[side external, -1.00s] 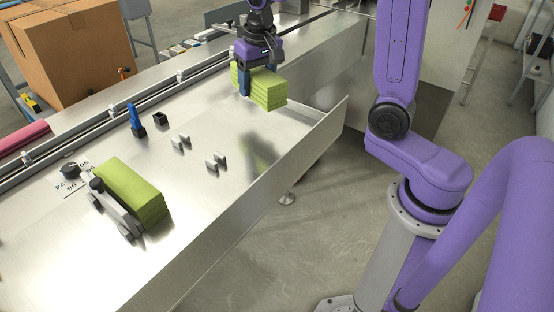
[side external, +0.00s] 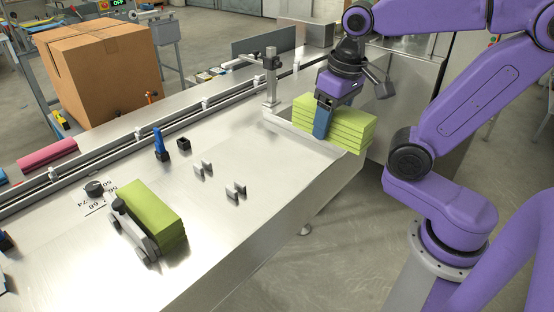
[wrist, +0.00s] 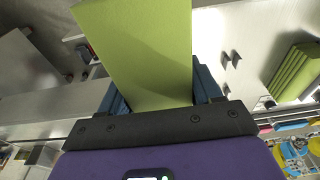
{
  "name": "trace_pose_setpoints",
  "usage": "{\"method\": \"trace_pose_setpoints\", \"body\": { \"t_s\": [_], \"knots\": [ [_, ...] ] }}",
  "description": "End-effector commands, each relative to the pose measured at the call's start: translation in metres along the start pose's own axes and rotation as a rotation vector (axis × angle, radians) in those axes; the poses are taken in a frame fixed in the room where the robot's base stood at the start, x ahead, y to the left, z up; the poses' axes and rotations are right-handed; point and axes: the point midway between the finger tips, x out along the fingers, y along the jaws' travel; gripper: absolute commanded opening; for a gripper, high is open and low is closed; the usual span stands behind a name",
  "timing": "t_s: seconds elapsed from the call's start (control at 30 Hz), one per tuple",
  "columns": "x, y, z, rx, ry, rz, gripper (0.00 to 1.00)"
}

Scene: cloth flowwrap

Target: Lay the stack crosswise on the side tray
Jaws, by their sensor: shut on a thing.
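My gripper (side external: 323,125) is shut on a green folded-cloth stack (side external: 346,122), with a blue finger across its near long side. In the wrist view the same stack (wrist: 145,50) fills the space between both fingers (wrist: 160,92). The stack is level and lies over the side tray, whose low pale rim (side external: 283,124) shows at its left. Most of the tray is hidden under the stack. I cannot tell whether the stack touches the tray floor.
Another green stack (side external: 152,212) lies on the steel table (side external: 235,255) beside a grey roller guide (side external: 130,226). Small metal blocks (side external: 203,168), a blue peg (side external: 160,145) and a black block (side external: 183,143) stand between. A post (side external: 270,78) rises behind the tray. A cardboard box (side external: 105,70) stands behind the conveyor.

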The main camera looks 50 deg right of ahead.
Motion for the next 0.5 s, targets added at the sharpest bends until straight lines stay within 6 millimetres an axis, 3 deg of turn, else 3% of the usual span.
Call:
{"method": "trace_pose_setpoints", "body": {
  "t_s": [0.17, 0.5],
  "knots": [
    [0.007, -0.001, -0.008, -0.007, -0.006, 0.001, 0.29],
    [0.037, -0.005, -0.054, -0.005, -0.006, 0.001, 0.29]
  ]
}}
